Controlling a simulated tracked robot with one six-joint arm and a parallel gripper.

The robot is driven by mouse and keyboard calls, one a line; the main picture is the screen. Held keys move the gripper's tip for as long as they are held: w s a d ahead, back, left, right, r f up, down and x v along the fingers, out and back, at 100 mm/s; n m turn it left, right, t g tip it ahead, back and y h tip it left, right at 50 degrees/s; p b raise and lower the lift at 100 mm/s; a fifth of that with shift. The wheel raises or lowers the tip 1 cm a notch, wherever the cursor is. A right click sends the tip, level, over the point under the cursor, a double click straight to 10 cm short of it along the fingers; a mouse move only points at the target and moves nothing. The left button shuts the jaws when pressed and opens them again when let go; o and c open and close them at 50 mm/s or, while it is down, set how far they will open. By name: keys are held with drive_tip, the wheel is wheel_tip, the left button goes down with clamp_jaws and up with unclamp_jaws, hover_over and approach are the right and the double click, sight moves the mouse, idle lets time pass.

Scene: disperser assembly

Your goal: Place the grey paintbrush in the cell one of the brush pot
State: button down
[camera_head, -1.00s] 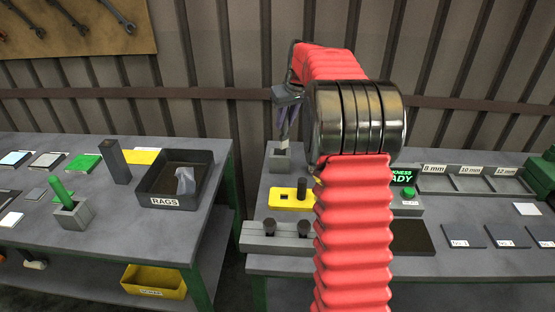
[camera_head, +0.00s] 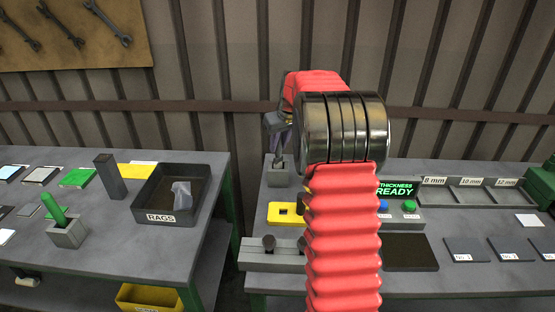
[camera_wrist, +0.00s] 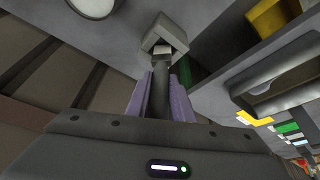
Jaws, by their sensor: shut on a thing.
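My gripper (camera_head: 278,150) is shut on the dark grey paintbrush and points down at the back left of the right bench. In the wrist view the brush handle (camera_wrist: 160,90) stands between my purple fingers (camera_wrist: 159,98). Its far end meets the opening of a small grey square pot (camera_wrist: 152,30). The same pot shows in the head view (camera_head: 277,176), directly below my fingers. The brush end seems to be at or just inside the pot; how deep is hidden. No cell labels on this pot are readable.
Another grey pot (camera_head: 67,237) holding a green-handled thing stands on the left bench, near the RAGS tray (camera_head: 187,214). A yellow block (camera_head: 286,213) and a grey rail with knobs (camera_head: 256,256) lie in front. A gap separates the benches.

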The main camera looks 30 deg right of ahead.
sight(280, 151)
drive_tip(key=shift+f, duration=0.55)
drive_tip(key=shift+f, duration=1.9)
drive_tip(key=c, duration=1.5)
unclamp_jaws()
drive_tip(key=shift+c, duration=0.2)
drive_tip(key=shift+r, duration=0.1)
drive_tip(key=v, duration=1.2)
